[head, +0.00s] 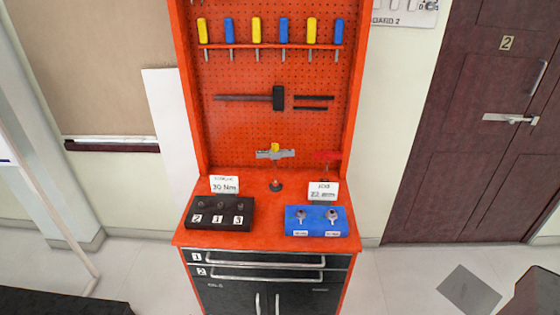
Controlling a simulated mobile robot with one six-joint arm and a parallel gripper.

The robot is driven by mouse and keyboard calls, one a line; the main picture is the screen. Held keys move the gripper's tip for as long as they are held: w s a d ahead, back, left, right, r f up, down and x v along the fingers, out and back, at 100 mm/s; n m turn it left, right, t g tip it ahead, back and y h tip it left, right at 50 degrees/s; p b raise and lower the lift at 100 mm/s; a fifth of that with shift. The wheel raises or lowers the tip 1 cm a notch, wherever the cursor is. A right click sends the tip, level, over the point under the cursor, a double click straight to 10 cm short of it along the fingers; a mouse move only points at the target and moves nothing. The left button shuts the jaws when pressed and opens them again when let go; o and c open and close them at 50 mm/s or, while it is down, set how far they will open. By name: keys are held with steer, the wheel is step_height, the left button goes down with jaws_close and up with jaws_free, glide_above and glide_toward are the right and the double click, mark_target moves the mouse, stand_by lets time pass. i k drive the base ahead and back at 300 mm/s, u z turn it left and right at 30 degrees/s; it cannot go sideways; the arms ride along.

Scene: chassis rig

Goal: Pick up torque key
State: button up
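A grey T-shaped tool with a yellow top (275,153) stands upright at the back of the red workbench top (268,222), its foot in a small dark base. A smaller red T-shaped tool (327,156) stands to its right, behind a white card. No readable label tells which of the two is the torque key. A card reading 30 Nm (224,184) stands at the left, and its top word is too small to read surely. My gripper is not in view.
A black block numbered 2, 1, 3 (220,225) sits front left on the bench. A blue block with two metal fittings (316,231) sits front right. The bench top between them is clear. Yellow and blue screwdrivers and a black hammer (278,98) hang on the orange pegboard (235,130).

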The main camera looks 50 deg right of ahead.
mark_target(282, 153)
steer(key=u, duration=1.35)
steer(key=i, duration=0.35)
steer(key=z, duration=0.3)
